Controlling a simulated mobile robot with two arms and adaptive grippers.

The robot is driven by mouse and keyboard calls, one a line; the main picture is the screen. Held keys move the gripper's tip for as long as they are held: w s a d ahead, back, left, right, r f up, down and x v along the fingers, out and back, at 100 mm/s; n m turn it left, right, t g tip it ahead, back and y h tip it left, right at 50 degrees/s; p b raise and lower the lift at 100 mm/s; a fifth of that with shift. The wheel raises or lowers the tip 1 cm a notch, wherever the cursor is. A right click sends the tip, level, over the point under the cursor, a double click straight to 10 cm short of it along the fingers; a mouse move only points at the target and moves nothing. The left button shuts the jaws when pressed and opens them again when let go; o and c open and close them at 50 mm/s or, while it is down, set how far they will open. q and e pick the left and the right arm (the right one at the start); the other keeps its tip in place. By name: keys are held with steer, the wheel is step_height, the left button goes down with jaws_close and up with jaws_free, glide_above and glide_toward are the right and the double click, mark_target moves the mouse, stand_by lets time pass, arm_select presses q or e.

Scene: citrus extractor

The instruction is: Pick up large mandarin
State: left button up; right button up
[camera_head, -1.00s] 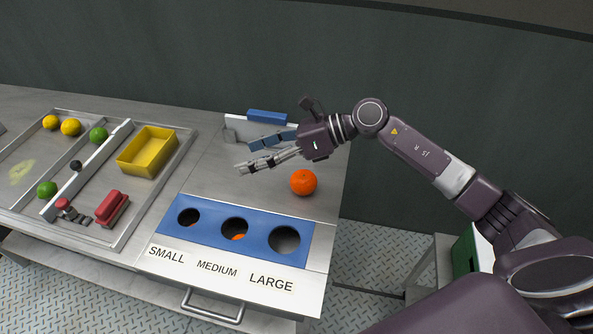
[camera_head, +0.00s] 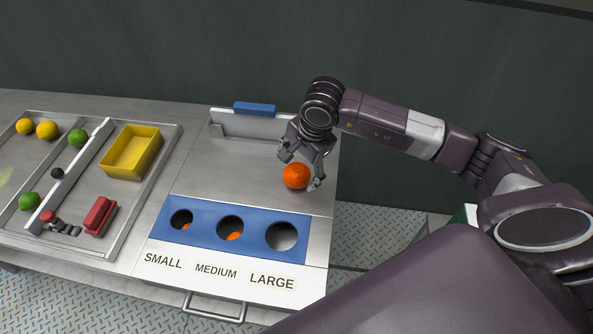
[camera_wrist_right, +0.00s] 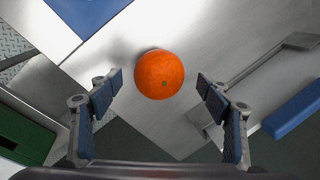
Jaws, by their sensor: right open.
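The large mandarin (camera_head: 296,176) is a round orange fruit resting on the metal table, behind the hole marked LARGE. In the right wrist view the mandarin lies just beyond and between the two fingertips (camera_wrist_right: 159,84), with gaps on both sides. My left gripper is not in view.
A blue sorting panel (camera_head: 258,222) has three holes, with orange fruit visible inside SMALL and MEDIUM. A metal plate with a blue top (camera_head: 255,108) stands behind the mandarin. A yellow bin (camera_head: 131,152) and a tray wall (camera_head: 75,170) lie left. The table's right edge is close.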

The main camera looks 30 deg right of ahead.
steer(key=shift+x, duration=1.4)
steer(key=shift+c, duration=0.6)
steer(key=c, duration=1.3)
